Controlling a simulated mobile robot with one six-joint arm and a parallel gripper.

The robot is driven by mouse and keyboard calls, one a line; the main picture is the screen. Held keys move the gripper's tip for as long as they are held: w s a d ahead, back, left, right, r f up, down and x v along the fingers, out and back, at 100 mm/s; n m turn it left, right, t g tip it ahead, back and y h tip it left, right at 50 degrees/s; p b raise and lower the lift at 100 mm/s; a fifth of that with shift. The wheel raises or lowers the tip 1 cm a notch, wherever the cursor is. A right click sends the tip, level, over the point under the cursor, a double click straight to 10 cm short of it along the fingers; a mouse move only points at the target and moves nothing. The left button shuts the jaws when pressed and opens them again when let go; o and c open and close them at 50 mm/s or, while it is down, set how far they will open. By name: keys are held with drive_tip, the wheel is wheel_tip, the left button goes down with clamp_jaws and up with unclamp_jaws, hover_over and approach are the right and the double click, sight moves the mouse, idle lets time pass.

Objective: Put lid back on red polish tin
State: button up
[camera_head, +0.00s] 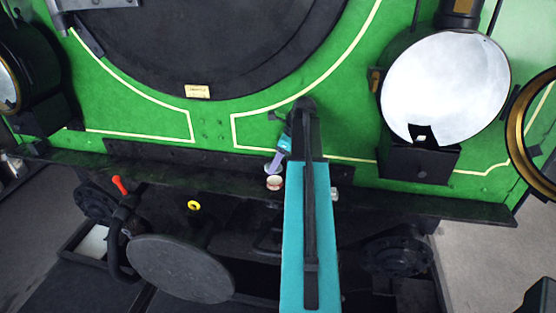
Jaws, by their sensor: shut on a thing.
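My gripper (273,168) points down just above and behind the tin. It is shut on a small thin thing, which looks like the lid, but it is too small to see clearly. I cannot tell whether the held lid touches the tin. My teal arm comes up from the bottom and hides the ledge just right of the tin.
A large lamp (447,85) stands on the ledge at right. A round dark buffer (181,268) and a red-tipped coupling hose (120,187) are below the ledge. The ledge left of the tin looks clear.

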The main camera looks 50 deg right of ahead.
sight(279, 168)
drive_tip(key=shift+s+a+f+b, duration=0.35)
drive_tip(key=shift+s+f+b, duration=0.25)
drive_tip(key=shift+b, duration=0.2)
drive_tip(key=shift+w+d+f, duration=0.15)
drive_tip(key=shift+w+f, duration=0.15)
drive_tip(key=shift+f, duration=0.25)
drive_tip(key=shift+w+d+f, duration=0.1)
drive_tip(key=shift+w+f, duration=0.15)
drive_tip(key=shift+f, duration=0.3)
drive_tip(key=shift+s+a+f+b, duration=0.15)
drive_tip(key=shift+s+f+b, duration=0.15)
drive_tip(key=shift+s+f, duration=0.05)
drive_tip(key=shift+w+f, duration=0.25)
drive_tip(key=shift+w, duration=0.05)
drive_tip(key=shift+s+r, duration=0.2)
drive_tip(key=shift+s, duration=0.05)
drive_tip(key=shift+w+f, duration=0.2)
drive_tip(key=shift+s, duration=0.1)
